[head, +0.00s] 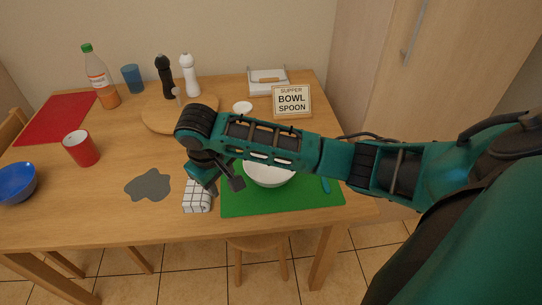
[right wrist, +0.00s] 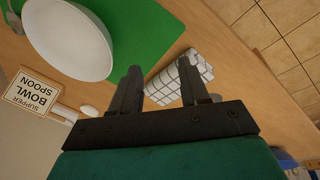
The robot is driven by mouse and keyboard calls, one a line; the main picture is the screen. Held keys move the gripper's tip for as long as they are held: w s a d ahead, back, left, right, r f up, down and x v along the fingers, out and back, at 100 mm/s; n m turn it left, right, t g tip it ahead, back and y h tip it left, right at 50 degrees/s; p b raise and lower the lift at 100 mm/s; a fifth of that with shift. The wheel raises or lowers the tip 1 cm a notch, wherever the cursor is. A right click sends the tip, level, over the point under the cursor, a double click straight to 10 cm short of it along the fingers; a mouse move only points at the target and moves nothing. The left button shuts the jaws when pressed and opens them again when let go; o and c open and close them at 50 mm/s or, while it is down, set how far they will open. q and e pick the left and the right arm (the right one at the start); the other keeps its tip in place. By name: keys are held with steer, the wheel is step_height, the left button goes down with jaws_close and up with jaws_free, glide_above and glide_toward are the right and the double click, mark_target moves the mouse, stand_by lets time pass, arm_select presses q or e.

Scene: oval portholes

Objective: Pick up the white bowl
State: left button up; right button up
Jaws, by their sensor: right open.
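The white bowl (head: 268,176) stands on a green placemat (head: 310,197) at the table's right side. My right forearm passes over it and hides its far part in the head view. The bowl also shows at the upper left of the right wrist view (right wrist: 68,40), partly cut off by the picture edge. My right gripper (head: 224,186) is left of the bowl, above the area near the checked cloth. Its fingers are apart and empty in the right wrist view (right wrist: 160,74). My left gripper is not in view.
A checked cloth (head: 197,198) lies at the placemat's left edge. A sign (head: 292,101) reading "SUPPER BOWL SPOON" stands behind. A grey patch (head: 149,185), red cup (head: 81,149) and blue bowl (head: 16,183) are left. Mills and a bottle (head: 101,78) stand at the back.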

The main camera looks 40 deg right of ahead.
steer(key=m+g+h, duration=0.1)
steer(key=h, duration=0.1)
glide_toward(254, 177)
step_height(254, 177, up, 2)
steer(key=w+a, duration=0.1)
steer(key=x, duration=0.7)
steer(key=f, duration=0.1)
steer(key=d+f, duration=0.1)
steer(key=f, duration=0.1)
steer(key=d+f, duration=0.1)
steer(key=shift+s+f, duration=0.15)
steer(key=shift+s, duration=0.25)
steer(key=shift+d+f, duration=0.1)
steer(key=shift+f, duration=0.2)
steer(key=shift+c, duration=0.3)
jaws_close()
